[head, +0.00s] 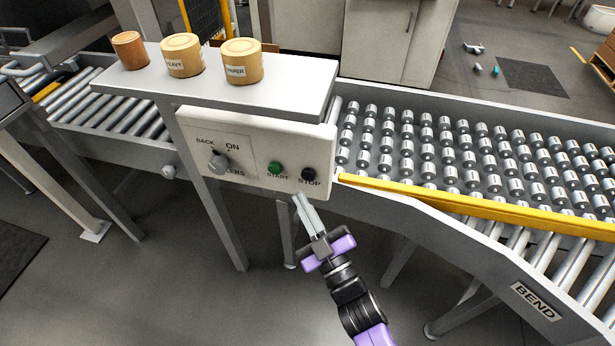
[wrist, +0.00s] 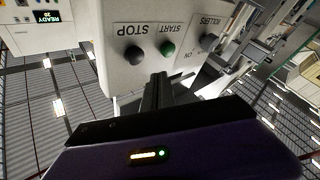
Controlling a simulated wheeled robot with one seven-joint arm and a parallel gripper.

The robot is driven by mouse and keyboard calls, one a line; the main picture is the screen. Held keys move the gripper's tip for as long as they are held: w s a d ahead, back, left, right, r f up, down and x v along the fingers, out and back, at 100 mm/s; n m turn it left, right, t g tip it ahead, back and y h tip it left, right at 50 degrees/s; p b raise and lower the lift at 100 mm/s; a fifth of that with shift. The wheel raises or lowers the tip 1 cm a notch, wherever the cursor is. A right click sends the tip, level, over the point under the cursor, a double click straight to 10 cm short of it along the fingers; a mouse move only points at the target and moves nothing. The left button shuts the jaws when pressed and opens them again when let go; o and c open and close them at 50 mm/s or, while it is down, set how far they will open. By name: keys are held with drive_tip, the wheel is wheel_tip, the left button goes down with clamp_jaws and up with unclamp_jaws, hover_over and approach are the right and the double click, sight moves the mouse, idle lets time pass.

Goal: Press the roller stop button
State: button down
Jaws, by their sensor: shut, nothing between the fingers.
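The black stop button (head: 308,174) is at the right end of a pale control panel (head: 240,139), above the word STOP. A green start button (head: 275,168) is to its left, and a grey selector knob (head: 218,161) labelled ROLLERS is further left. My gripper (head: 301,200) is shut and empty, its tips near the panel's lower edge, just below the two buttons. In the wrist view the picture is upside down: the stop button (wrist: 134,55) is left of my gripper (wrist: 158,78), and the green button (wrist: 168,48) is to the right. I cannot tell whether the tips touch the panel.
Above the panel is a grey shelf (head: 300,92) with three wooden drums (head: 181,55). A conveyor with metal rollers (head: 470,150) and a yellow rail (head: 480,205) lies to the right, with a BEND label (head: 536,301). Another roller conveyor (head: 110,110) is at the left.

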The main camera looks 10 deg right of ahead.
drive_tip(key=shift+s+a, duration=0.2)
drive_tip(key=shift+s, duration=0.3)
drive_tip(key=shift+s+a, duration=0.15)
drive_tip(key=shift+s, duration=0.3)
drive_tip(key=s+d+r+m+g+h, duration=0.1)
drive_tip(key=s+d, duration=0.4)
drive_tip(key=s, duration=0.6)
drive_tip(key=s+d+r+m+g+h, duration=0.1)
drive_tip(key=s+d+m+h, duration=0.3)
drive_tip(key=s, duration=0.8)
drive_tip(key=s+d+r+m+g+h, duration=0.1)
drive_tip(key=s+d+m+g+h, duration=0.1)
drive_tip(key=s+d+m, duration=0.3)
drive_tip(key=s+d+h, duration=0.1)
drive_tip(key=s+d, duration=0.2)
drive_tip(key=s, duration=0.4)
drive_tip(key=shift+d+r+g, duration=0.15)
drive_tip(key=shift+r+g, duration=0.15)
drive_tip(key=shift+g, duration=0.1)
